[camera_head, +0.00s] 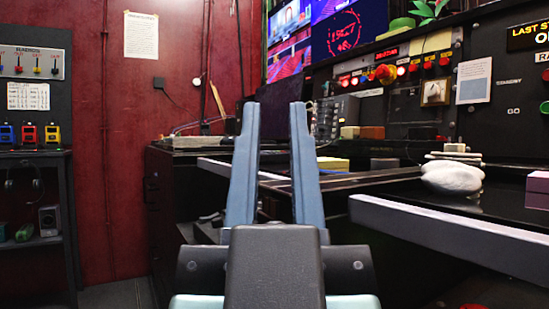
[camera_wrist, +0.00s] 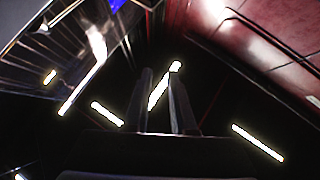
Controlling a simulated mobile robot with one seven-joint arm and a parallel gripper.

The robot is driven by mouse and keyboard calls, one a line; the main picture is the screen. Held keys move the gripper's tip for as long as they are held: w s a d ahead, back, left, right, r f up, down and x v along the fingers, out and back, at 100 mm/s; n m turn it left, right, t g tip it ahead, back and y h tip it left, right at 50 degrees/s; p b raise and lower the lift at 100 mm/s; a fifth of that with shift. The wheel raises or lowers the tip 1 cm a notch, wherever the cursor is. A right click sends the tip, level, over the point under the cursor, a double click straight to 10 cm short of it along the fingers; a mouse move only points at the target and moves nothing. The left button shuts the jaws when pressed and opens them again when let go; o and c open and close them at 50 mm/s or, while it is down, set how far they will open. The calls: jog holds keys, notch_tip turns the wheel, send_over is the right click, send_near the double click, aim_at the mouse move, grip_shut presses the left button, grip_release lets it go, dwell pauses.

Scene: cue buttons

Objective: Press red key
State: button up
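Several things are red, and I cannot tell which one is the red key. A large red knob (camera_head: 385,72) sits on the black control panel at the upper right, in a row with smaller red buttons (camera_head: 414,67). On the left shelf a red block-like device (camera_head: 29,133) stands between a blue one (camera_head: 7,134) and a yellow one (camera_head: 52,132). A red object (camera_head: 472,306) is cut off at the bottom right edge. My gripper (camera_head: 275,106) is open and empty, its fingers pointing up and apart, touching nothing. In the wrist view (camera_wrist: 160,75) it is also open, above dark surfaces.
A dark cabinet (camera_head: 172,205) stands behind my gripper. Open floor (camera_head: 115,296) shows at the left.

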grip_shut()
dwell(1.1)
